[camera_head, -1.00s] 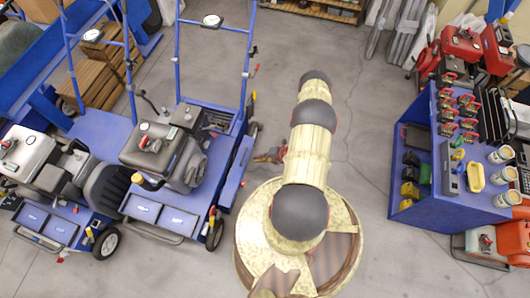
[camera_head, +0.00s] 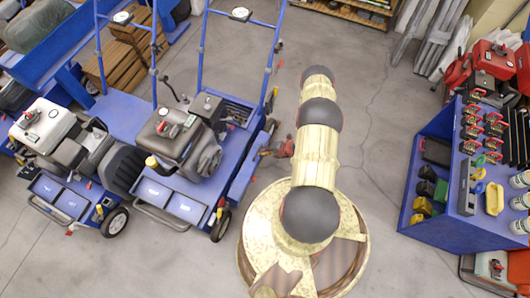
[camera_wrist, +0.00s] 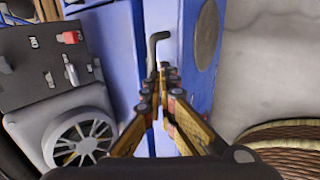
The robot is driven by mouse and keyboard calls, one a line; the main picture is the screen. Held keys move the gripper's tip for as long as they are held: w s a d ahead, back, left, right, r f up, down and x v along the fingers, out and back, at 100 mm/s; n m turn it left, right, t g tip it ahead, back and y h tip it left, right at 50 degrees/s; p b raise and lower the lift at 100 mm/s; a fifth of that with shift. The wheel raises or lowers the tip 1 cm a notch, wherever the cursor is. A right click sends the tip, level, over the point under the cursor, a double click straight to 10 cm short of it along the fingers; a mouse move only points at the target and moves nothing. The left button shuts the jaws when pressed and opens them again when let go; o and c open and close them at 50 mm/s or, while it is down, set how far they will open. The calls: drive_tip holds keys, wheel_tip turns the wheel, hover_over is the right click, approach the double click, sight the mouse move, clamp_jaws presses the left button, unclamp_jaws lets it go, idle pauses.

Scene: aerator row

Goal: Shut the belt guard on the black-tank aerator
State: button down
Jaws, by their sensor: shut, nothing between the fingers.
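The black-tank aerator (camera_head: 175,133) is the right one of two blue machines in the head view. A long blue panel (camera_head: 243,170) along its right side looks like the belt guard; its exact angle is hard to judge. In the wrist view a blue panel with a grey round disc (camera_wrist: 206,38) stands right of centre, beside the engine (camera_wrist: 45,60). A dark bent handle (camera_wrist: 153,48) rises just beyond my fingertips; contact is unclear. My gripper (camera_wrist: 161,72) is shut and empty. In the head view my gripper (camera_head: 266,151) is right beside the blue panel.
A second aerator with a silver tank (camera_head: 42,118) stands close on the left. A blue tool cart (camera_head: 430,215) with small parts stands on the right. Open concrete floor (camera_head: 365,130) lies between cart and arm. A coiled wicker-like surface (camera_wrist: 285,145) fills the wrist view's lower right.

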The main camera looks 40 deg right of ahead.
drive_tip(key=shift+w+a+r+g+h, duration=0.1)
drive_tip(key=shift+w+a+g+h, duration=0.2)
drive_tip(key=shift+w, duration=0.5)
drive_tip(key=shift+w+a+r+g+h, duration=0.1)
drive_tip(key=shift+w+a+g, duration=0.3)
drive_tip(key=shift+w, duration=0.4)
drive_tip(key=shift+s+d, duration=0.1)
drive_tip(key=shift+s+d+r, duration=0.1)
drive_tip(key=shift+s, duration=0.2)
drive_tip(key=s+p+v, duration=0.1)
drive_tip(key=v, duration=0.5)
drive_tip(key=s+f+p+v, duration=0.1)
drive_tip(key=p+v, duration=0.1)
drive_tip(key=v, duration=0.4)
drive_tip(key=shift+d+f, duration=0.15)
drive_tip(key=shift+d, duration=0.3)
